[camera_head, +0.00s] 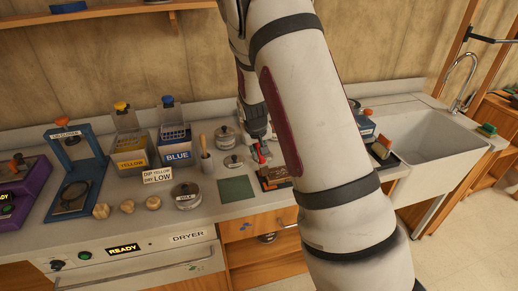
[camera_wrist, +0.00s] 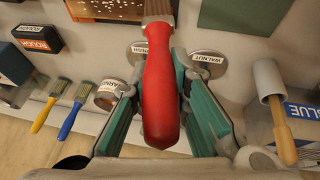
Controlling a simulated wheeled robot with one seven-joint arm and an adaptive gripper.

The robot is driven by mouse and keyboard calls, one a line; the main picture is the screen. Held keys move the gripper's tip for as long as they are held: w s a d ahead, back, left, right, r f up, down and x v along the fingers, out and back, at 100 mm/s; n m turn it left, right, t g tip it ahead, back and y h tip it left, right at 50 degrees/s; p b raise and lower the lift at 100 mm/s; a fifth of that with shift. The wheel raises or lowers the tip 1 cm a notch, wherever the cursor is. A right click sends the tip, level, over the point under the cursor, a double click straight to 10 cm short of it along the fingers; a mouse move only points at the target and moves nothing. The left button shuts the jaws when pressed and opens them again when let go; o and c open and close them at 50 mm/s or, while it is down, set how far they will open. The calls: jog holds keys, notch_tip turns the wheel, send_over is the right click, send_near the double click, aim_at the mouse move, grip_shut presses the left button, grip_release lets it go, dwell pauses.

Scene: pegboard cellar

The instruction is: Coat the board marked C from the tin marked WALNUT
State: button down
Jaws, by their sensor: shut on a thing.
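My gripper (camera_wrist: 158,100) is shut on the red handle (camera_wrist: 160,95) of a tool whose brown, ridged end (camera_wrist: 158,10) runs out of the wrist view's top; its tip is not clear. In the head view my gripper (camera_head: 262,156) is low over the counter, behind a brown board (camera_head: 277,174) on a dark tray. A tan, speckled board (camera_wrist: 105,8) shows at the wrist view's top; I read no C. The disc labelled WALNUT (camera_wrist: 209,70) lies right of the red handle. A second labelled disc (camera_wrist: 136,55) is partly hidden behind the handle.
A green mat (camera_head: 236,189), WAX tin (camera_head: 187,195), and BLUE (camera_head: 177,152) and YELLOW (camera_head: 133,160) containers stand left of my arm. The sink (camera_head: 430,140) is right.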

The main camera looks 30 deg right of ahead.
jog(key=shift+r, duration=0.3)
jog(key=shift+w, duration=0.1)
jog(key=shift+w+d+f+b, duration=0.1)
jog(key=shift+w+d+b, duration=0.25)
jog(key=shift+d, duration=0.35)
jog(key=shift+f, duration=0.25)
dwell(0.4)
jog(key=shift+d, duration=0.1)
